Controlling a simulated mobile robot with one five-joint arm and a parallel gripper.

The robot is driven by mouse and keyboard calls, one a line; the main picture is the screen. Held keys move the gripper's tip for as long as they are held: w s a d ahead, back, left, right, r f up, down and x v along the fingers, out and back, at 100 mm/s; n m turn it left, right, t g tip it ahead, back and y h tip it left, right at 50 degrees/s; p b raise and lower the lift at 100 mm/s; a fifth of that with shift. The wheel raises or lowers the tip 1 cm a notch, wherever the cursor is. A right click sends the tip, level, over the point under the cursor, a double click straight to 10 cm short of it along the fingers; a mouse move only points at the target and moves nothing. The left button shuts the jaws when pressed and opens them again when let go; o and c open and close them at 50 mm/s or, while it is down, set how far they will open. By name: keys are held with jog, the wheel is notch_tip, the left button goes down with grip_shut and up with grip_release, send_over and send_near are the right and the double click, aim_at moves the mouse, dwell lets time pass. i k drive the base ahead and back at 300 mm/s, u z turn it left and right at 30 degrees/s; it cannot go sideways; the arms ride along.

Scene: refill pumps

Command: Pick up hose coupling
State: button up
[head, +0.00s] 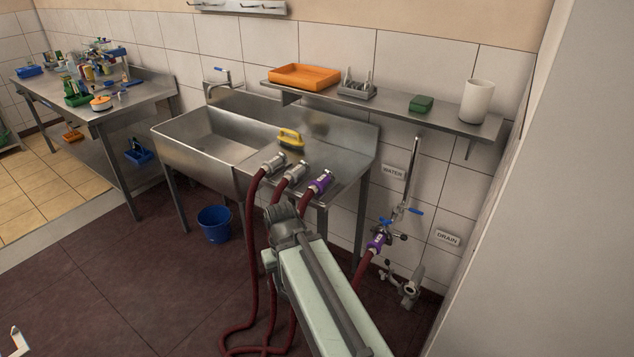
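Three hose couplings on dark red hoses lie side by side on the steel drainboard right of the sink basin. The left silver coupling (273,163) and the middle silver coupling (294,173) are bare metal. The right coupling (320,183) has a purple band. Another purple-banded coupling (377,241) is at the wall pipe by the WATER sign, with a hose running down from it. My arm rises from the bottom, its grey end part, my gripper (284,222) as far as I can tell, in front of the drainboard below the couplings. I cannot make out its fingers.
A yellow-handled brush (290,138) lies behind the couplings. The wall shelf (440,119) holds an orange tray (305,76) and a white cup. Hoses (252,270) hang to the floor near a blue bucket (214,223). A cluttered table stands left; drain fittings (408,287) are low at right.

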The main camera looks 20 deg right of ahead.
aim_at(328, 176)
jog(key=u, duration=0.95)
jog(key=i, duration=3)
jog(key=z, duration=1.65)
